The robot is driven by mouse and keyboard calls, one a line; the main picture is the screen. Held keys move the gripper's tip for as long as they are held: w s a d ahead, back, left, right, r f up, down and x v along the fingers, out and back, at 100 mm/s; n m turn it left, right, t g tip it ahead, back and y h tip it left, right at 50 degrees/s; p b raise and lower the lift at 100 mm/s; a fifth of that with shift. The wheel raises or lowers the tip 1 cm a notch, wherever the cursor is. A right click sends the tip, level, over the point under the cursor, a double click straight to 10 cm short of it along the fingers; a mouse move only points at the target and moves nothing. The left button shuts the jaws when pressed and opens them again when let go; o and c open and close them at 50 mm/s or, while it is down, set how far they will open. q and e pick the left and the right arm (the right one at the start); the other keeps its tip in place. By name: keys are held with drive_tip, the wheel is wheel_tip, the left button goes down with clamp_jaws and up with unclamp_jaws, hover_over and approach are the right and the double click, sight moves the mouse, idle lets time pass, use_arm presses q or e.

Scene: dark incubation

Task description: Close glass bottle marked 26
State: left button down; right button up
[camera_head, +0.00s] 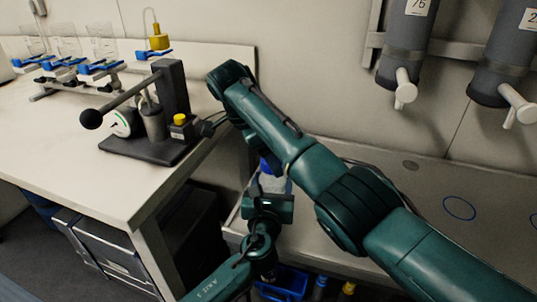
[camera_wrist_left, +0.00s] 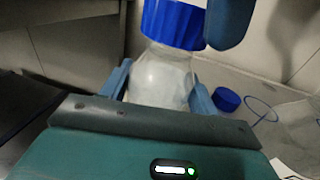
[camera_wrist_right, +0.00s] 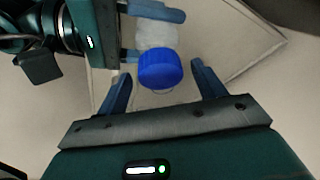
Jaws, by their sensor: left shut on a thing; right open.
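A clear glass bottle (camera_wrist_left: 160,78) with a ribbed blue cap (camera_wrist_left: 175,24) on its neck is held by my left gripper (camera_wrist_left: 160,90), which is shut around its body. The bottle shows pale in the head view (camera_head: 273,184), partly behind my right arm. In the right wrist view, the cap (camera_wrist_right: 160,68) lies between the spread fingers of my right gripper (camera_wrist_right: 160,82), with gaps on both sides. One right finger shows beside the cap in the left wrist view. No number on the bottle is readable, and I cannot tell how tightly the cap sits.
Another blue cap-like thing (camera_wrist_left: 227,99) is near a blue circle (camera_wrist_left: 262,110) on the surface behind. A lever device (camera_head: 150,130) stands on the white bench (camera_head: 90,180) at left. Grey cylinders (camera_head: 407,45) with white taps hang at upper right. My arms cross closely.

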wheel_tip(320, 180, up, 4)
drive_tip(key=shift+f, duration=0.25)
drive_tip(key=shift+r, duration=0.4)
drive_tip(key=shift+c, duration=0.4)
